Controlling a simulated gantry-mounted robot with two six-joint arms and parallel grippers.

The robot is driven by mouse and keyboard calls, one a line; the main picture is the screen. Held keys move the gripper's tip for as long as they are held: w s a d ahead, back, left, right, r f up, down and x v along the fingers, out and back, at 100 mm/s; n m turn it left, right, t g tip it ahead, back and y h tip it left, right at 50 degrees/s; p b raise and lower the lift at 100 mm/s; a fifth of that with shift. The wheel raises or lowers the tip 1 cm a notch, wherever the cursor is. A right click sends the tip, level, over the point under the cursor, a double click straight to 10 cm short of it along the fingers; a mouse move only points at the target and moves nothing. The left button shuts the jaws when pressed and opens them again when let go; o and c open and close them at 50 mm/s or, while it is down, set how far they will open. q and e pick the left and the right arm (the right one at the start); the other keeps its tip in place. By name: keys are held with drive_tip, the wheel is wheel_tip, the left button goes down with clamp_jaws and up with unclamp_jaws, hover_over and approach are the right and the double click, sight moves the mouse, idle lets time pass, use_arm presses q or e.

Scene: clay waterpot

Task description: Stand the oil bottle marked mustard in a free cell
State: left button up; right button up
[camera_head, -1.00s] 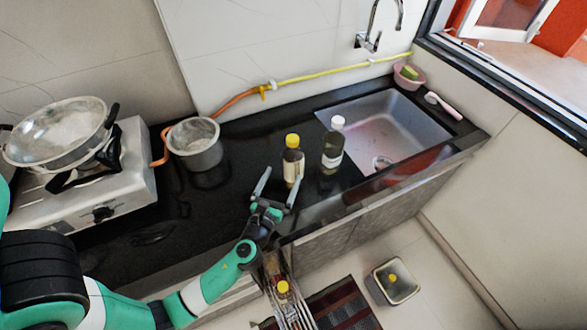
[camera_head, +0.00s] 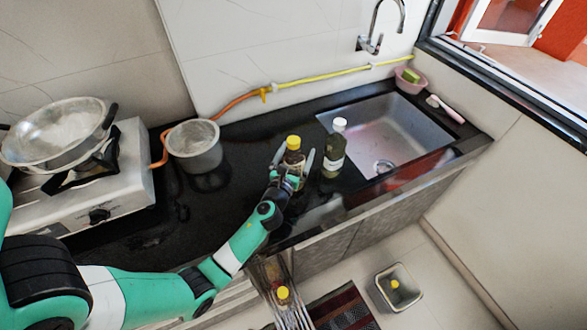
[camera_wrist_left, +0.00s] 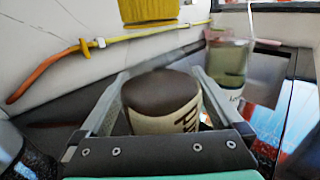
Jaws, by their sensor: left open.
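A brown bottle with a yellow cap (camera_head: 293,145) stands upright on the black counter. Its cream label shows in the wrist view (camera_wrist_left: 178,118), but only a few letters are visible, so I cannot read it. My left gripper (camera_head: 295,160) is open, with one finger on each side of this bottle. The wrist view shows the bottle's brown shoulder (camera_wrist_left: 158,92) between the fingers; contact is unclear. A second bottle, white-capped with a pale label (camera_head: 334,150), stands just to the right. A wire rack (camera_head: 272,275) below the counter edge holds a yellow-capped item (camera_head: 283,293). Its cells are largely hidden.
A steel pot (camera_head: 195,146) stands left of the bottles, beside a stove (camera_head: 125,185) with a pan (camera_head: 55,130). A sink (camera_head: 390,130) lies to the right. A hose (camera_head: 320,77) runs along the wall. Counter between pot and bottles is clear.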

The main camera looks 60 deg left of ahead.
use_arm(q)
clamp_jaws()
drive_tip(key=shift+r, duration=0.1)
idle(0.3)
drive_tip(key=shift+r, duration=0.1)
